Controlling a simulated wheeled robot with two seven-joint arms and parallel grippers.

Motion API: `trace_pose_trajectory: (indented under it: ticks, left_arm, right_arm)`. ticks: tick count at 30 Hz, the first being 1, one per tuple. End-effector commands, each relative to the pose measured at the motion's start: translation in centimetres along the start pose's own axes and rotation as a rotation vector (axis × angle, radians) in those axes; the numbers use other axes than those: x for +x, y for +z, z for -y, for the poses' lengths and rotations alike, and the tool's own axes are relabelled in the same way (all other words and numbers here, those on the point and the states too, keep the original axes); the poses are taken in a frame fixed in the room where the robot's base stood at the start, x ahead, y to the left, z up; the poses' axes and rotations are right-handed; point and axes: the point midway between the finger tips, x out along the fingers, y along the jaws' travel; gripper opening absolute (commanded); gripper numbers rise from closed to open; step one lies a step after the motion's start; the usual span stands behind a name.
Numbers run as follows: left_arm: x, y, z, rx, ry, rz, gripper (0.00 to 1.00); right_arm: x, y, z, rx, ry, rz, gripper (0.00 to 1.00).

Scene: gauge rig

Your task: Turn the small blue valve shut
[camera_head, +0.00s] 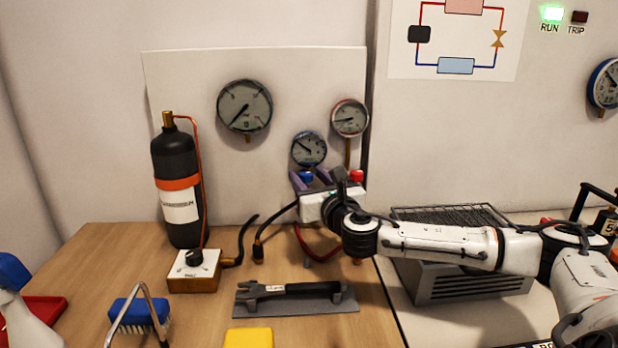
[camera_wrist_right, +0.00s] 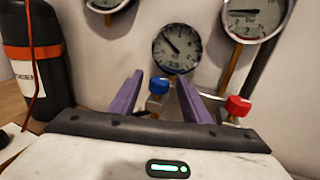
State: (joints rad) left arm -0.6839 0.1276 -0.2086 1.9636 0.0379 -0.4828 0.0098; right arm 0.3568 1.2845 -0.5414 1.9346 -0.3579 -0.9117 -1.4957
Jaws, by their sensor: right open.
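The small blue valve (camera_head: 306,177) sits below the small blue-rimmed gauge (camera_head: 309,149), on the manifold in front of the back panel. In the right wrist view the blue valve knob (camera_wrist_right: 159,86) shows between the two purple fingers, with a gap on each side. My right gripper (camera_head: 309,179) is open, its fingers pointing toward the panel. It comes in from the right and hides most of the manifold. I cannot tell how far the fingertips reach past the knob. My left gripper is not in view.
A red valve (camera_wrist_right: 237,106) stands just right of the fingers, below the red-rimmed gauge (camera_head: 350,118). A black cylinder (camera_head: 178,190) and a white box with a black knob (camera_head: 194,268) stand to the left.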

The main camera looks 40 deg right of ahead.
Motion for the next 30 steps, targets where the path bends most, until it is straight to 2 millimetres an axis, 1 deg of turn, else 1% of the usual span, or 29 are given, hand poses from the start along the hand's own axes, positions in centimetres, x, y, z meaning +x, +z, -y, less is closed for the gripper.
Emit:
trace_pose_trajectory:
  ticks: [6, 7, 14, 17, 20, 25, 27, 30]
  left_arm:
    - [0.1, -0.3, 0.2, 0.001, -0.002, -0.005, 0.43]
    - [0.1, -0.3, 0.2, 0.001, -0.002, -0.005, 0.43]
    - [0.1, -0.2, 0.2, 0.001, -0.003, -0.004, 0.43]
    - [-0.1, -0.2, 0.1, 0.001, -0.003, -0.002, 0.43]
    - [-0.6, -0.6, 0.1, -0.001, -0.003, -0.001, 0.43]
    - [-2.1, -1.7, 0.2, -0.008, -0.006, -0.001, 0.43]
    - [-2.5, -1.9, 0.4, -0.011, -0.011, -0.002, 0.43]
    - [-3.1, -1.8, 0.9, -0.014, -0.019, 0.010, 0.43]
  right_arm:
    - [0.1, -0.1, 0.0, 0.000, 0.001, -0.001, 0.43]
    - [0.1, -0.1, 0.0, 0.000, 0.000, -0.001, 0.42]
    - [0.0, -0.1, 0.0, 0.000, 0.000, -0.001, 0.03]
    - [0.0, 0.0, 0.0, 0.001, -0.003, -0.001, 0.02]
    - [0.1, 0.2, -0.1, 0.003, -0.026, -0.001, 0.02]
    - [0.1, 0.5, -0.5, 0.009, -0.129, -0.003, 0.02]
    - [0.1, 0.5, -0.6, 0.008, -0.181, -0.004, 0.02]
    - [0.2, 0.5, -0.7, 0.006, -0.257, -0.003, 0.02]
